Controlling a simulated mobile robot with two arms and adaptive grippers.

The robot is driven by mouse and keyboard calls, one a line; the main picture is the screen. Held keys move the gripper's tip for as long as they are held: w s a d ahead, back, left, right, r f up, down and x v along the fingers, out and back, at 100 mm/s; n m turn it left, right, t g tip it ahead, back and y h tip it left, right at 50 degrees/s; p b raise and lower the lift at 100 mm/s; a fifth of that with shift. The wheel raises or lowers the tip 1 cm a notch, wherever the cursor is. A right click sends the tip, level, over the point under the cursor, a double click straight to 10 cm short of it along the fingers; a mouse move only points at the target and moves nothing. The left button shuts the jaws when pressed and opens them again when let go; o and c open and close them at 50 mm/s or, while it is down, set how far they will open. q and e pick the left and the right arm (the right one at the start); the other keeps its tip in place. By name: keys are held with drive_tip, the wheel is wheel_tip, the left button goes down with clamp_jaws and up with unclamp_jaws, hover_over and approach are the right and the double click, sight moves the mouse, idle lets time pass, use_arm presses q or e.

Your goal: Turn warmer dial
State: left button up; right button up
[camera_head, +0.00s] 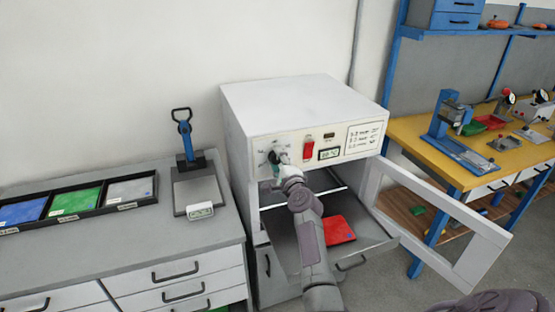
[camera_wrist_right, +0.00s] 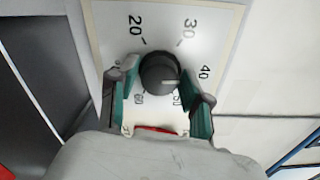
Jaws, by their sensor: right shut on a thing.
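The warmer (camera_head: 285,105) is a white box with a control panel on its front. Its black dial (camera_head: 274,157) sits at the panel's left, partly hidden by my right gripper (camera_head: 281,165). In the right wrist view the round dial (camera_wrist_right: 160,70) lies between the green-padded fingers of my right gripper (camera_wrist_right: 157,88), which is shut on it. The dial's white mark points to the right side of the scale, roughly between 40 and 50. My left gripper is not in view.
The warmer's door (camera_head: 485,255) hangs open to the right. A red piece (camera_head: 338,230) lies below the panel. A grey counter (camera_head: 120,240) stands left, a yellow workbench (camera_head: 440,155) right.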

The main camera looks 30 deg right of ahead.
drive_tip(key=shift+m, duration=0.5)
drive_tip(key=o, duration=1.2)
drive_tip(key=shift+c, duration=0.2)
drive_tip(key=shift+s, duration=0.1)
drive_tip(key=v, duration=1.1)
drive_tip(key=shift+s+a, duration=0.2)
drive_tip(key=shift+s, duration=0.2)
